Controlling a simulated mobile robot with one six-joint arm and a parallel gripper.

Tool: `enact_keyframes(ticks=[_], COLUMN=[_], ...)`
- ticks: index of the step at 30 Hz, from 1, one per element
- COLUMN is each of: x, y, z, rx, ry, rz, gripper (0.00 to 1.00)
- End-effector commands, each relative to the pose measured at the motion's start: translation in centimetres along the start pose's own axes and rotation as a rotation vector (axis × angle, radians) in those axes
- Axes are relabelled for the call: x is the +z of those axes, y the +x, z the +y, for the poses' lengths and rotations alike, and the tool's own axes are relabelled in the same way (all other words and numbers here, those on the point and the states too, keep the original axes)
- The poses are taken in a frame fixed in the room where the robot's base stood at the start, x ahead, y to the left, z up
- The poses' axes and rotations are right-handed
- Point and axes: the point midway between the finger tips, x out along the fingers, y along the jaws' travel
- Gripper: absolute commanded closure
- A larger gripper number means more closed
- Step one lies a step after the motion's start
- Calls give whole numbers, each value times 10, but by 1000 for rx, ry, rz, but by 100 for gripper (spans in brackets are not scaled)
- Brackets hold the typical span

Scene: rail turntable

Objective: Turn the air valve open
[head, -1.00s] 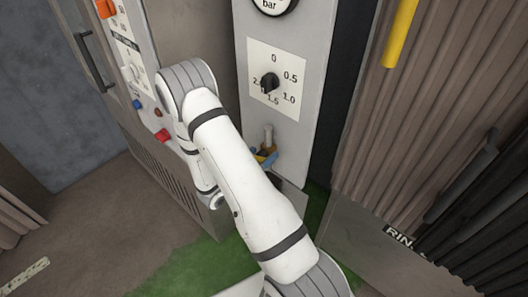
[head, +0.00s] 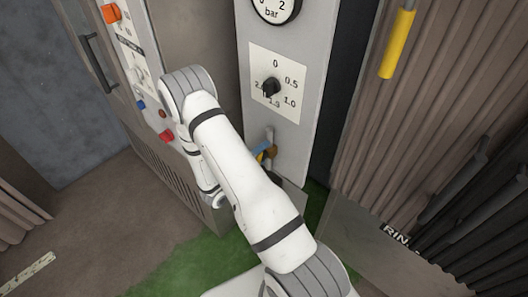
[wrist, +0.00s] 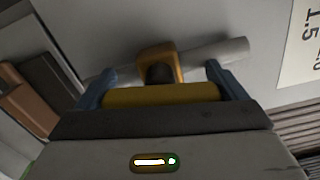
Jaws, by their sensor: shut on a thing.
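The air valve has a brass-coloured body (wrist: 158,62) on a grey pipe (wrist: 232,48) in the wrist view. Its yellow lever (wrist: 160,95) lies across the picture between my two blue fingers. My gripper (wrist: 160,84) is shut on this lever. In the head view, the brass valve (head: 273,151) sits low on the grey panel, below the knob plate. My gripper (head: 262,151) is at it there, with a blue finger showing. My arm hides most of the gripper and part of the valve.
Above the valve are a black regulator knob (head: 271,87) and a round bar gauge (head: 275,8). A control cabinet with red and blue buttons (head: 166,136) stands left, close to my arm. Brown ribbed bellows (head: 440,100) and a yellow bar (head: 397,43) are at right.

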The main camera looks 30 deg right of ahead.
Motion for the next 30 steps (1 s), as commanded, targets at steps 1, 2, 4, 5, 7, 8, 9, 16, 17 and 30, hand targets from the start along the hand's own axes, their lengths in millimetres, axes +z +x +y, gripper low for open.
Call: enact_keyframes(ticks=[1,2,4,5,7,8,9,16,17,30], x=[4,4,4,3,3,3,3,3,3,2], y=[-1,-1,-1,-1,-1,-1,-1,-1,-1,0], z=[-1,-1,0,0,0,0,0,1,1,0], rx=[2,2,1,1,1,1,1,1,1,0], ry=[-27,-46,-86,-100,-131,-143,-156,-201,-203,-209], rz=[-8,-8,-8,-8,-8,-8,-7,-7,-7,-5], gripper=[32,32,32,32,32,32,32,32,32,6])
